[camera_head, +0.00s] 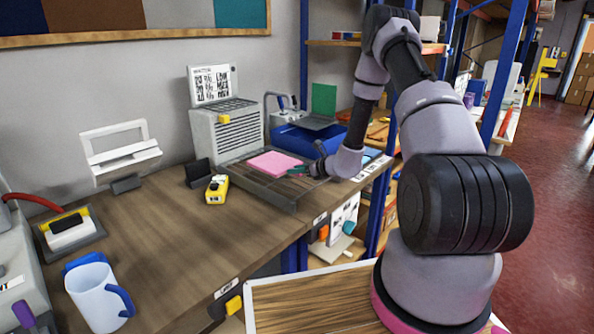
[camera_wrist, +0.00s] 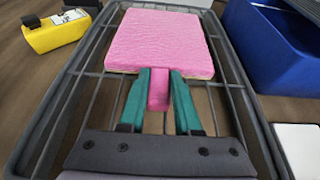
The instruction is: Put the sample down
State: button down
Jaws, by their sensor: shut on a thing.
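The sample is a flat pink square (camera_head: 272,163) with a thin pale lower edge. In the wrist view the sample (camera_wrist: 160,40) lies over a dark wire rack, and a narrow pink tab runs from its near edge between the teal fingers. My gripper (camera_wrist: 159,82) is shut on that tab. In the head view my gripper (camera_head: 302,170) reaches in from the right over the rack. The rack (camera_head: 262,187) is a dark grey tray with bars. I cannot tell whether the sample touches the bars.
A yellow device (camera_head: 216,189) stands left of the rack, and a blue bin (camera_head: 300,140) behind it on the right. A grey vented machine (camera_head: 224,130) stands at the back. A white jug (camera_head: 98,295) is at the front left. The middle of the wooden bench (camera_head: 165,225) is clear.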

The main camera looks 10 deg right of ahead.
jog(key=c, duration=0.6)
grip_release()
jog(key=shift+f, duration=0.1)
